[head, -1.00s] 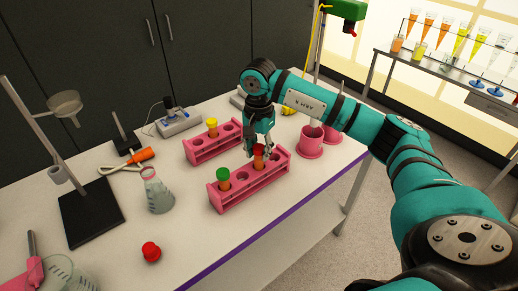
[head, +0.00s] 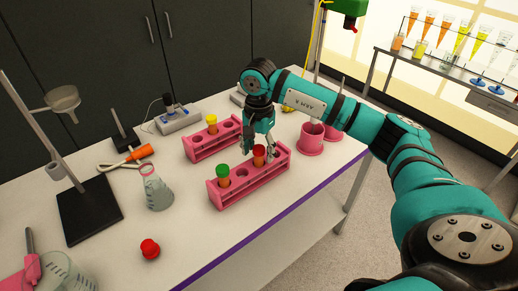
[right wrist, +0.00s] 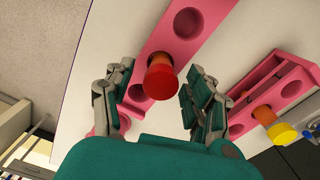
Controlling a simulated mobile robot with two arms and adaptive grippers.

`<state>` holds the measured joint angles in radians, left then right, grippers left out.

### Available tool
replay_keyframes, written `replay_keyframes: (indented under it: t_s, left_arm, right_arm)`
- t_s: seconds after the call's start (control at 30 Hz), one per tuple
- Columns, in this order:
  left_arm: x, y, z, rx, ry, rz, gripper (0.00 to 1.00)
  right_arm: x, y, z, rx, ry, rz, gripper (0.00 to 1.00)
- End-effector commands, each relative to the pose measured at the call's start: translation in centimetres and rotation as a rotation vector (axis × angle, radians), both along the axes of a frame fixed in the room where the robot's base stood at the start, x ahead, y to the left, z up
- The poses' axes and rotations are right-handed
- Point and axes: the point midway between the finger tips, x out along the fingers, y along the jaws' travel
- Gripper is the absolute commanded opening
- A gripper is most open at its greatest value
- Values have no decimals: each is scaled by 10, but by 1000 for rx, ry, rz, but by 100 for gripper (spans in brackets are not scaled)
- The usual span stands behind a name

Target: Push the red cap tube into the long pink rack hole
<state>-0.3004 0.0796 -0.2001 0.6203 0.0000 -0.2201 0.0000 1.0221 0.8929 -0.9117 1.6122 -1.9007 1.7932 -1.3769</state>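The red cap tube (head: 259,158) stands upright in a hole of the long pink rack (head: 240,192), toward its right end. In the right wrist view the red cap (right wrist: 160,83) lies between my right gripper's fingers, with the tube's orange body going into the rack (right wrist: 188,40). My right gripper (head: 262,151) is open around the tube, with a gap on both sides of the cap. How deep the tube sits is hard to tell. A green cap tube (head: 223,174) stands at the rack's left end. My left gripper is not in view.
A second pink rack (head: 205,153) with a yellow cap tube (head: 212,122) stands behind. Pink cups (head: 311,142) are to the right. A flask (head: 157,189), a red stopper (head: 150,249) and a ring stand (head: 90,208) are to the left. The front table edge is close by.

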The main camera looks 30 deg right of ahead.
Motion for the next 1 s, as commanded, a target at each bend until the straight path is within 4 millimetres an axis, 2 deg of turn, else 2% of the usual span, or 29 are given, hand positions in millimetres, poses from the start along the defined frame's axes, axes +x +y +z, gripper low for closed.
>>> replay_keyframes:
  t_s: [0.2, 0.33, 0.8, 1.0]
  left_arm:
    - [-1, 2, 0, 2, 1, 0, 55]
    - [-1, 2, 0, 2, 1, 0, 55]
    - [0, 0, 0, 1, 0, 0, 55]
    - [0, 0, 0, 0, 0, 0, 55]
  right_arm:
    - [0, 0, 0, 0, 0, 0, 55]
    - [1, 0, 10, 0, -2, 0, 55]
    - [2, 0, 101, 0, -4, -1, 55]
    - [1, 0, 118, -1, -1, 0, 55]
